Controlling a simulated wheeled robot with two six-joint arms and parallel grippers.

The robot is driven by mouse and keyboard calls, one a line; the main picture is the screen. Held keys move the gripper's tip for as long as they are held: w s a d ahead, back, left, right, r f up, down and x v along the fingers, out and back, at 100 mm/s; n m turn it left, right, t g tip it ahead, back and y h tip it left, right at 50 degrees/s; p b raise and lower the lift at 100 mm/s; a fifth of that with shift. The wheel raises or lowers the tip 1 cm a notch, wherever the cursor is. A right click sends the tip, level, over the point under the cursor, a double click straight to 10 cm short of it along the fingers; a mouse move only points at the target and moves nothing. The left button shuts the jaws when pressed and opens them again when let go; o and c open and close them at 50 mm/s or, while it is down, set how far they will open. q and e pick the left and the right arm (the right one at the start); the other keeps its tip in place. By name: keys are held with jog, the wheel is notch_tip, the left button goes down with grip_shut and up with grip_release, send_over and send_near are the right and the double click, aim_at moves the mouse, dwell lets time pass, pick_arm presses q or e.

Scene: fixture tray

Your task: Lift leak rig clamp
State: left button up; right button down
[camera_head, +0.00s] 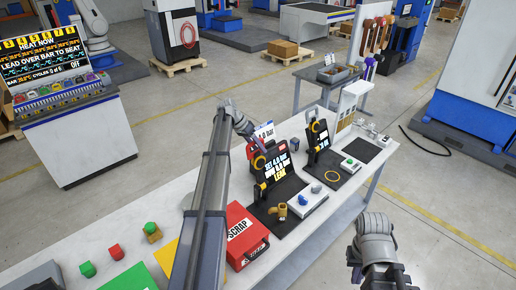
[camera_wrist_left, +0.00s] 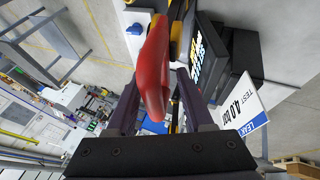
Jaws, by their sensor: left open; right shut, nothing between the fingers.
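The leak rig's dark display panel (camera_head: 272,172) reads "LEAK" and stands on the bench right of my left arm. A red clamp handle (camera_wrist_left: 154,65) fills the middle of the left wrist view; a small part of red shows behind the panel in the head view. My left gripper (camera_head: 246,131) is open at the rig's back. Its two fingers (camera_wrist_left: 162,92) stand on either side of the red handle, not closed on it. My right gripper (camera_head: 355,262) is shut and empty, off the bench's front edge.
A red scrap box (camera_head: 244,234) is close to my left arm. A brass fitting (camera_head: 278,211) lies on the dark mat before the rig. A second display panel (camera_head: 317,143) stands farther right. A "4.0 bar" sign (camera_wrist_left: 244,106) is near the left gripper.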

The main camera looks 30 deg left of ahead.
pick_arm(q)
jog(key=p+v, duration=0.6)
jog(key=v, duration=0.1)
jog(key=shift+r, duration=0.35)
jog(key=shift+a, duration=0.1)
jog(key=shift+s, duration=0.1)
